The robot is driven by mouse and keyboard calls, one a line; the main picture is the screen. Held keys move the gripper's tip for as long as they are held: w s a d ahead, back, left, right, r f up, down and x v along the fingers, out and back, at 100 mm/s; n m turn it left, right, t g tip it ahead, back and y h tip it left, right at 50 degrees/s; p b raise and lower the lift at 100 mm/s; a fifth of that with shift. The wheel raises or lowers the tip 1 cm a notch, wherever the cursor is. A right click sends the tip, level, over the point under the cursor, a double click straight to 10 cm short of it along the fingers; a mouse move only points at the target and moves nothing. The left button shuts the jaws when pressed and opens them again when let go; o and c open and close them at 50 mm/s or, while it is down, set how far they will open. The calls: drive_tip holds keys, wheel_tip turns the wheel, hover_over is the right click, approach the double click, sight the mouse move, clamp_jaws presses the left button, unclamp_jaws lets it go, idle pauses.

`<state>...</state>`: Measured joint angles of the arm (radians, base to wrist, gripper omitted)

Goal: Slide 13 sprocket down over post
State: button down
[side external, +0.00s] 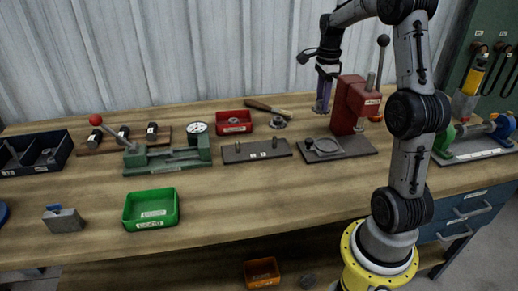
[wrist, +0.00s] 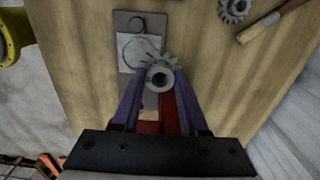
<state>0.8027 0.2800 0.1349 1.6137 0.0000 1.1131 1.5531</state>
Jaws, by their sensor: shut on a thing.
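My gripper (side external: 321,107), with purple fingers, is behind and left of the red press, above the bench. In the wrist view my gripper (wrist: 158,78) is shut on a grey toothed sprocket (wrist: 158,76), its centre hole facing the camera. The sprocket is hard to make out in the side view. A dark plate (side external: 232,156) with two short upright posts, one of them the left post (side external: 250,149), lies on the bench to the left, apart from my gripper. Its labels are too small to read. Another sprocket (side external: 279,123) lies loose on the bench; it also shows in the wrist view (wrist: 235,10).
The red press (side external: 352,104) with its grey base (side external: 350,147) stands close to my gripper. A red bin (side external: 234,127) and a wooden-handled tool (side external: 262,105) lie left. A green fixture (side external: 168,158) and green bin (side external: 151,221) are farther left. The front middle bench is clear.

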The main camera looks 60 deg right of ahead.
idle(0.5)
drive_tip(key=n, duration=1.8)
hover_over(256, 146)
drive_tip(key=w+a, duration=0.3)
drive_tip(key=a, duration=0.2)
drive_tip(key=f, duration=0.2)
drive_tip(key=shift+w+a+r, duration=0.1)
drive_tip(key=shift+a, duration=0.35)
drive_tip(key=shift+f, duration=3.45)
drive_tip(key=shift+f, duration=1.45)
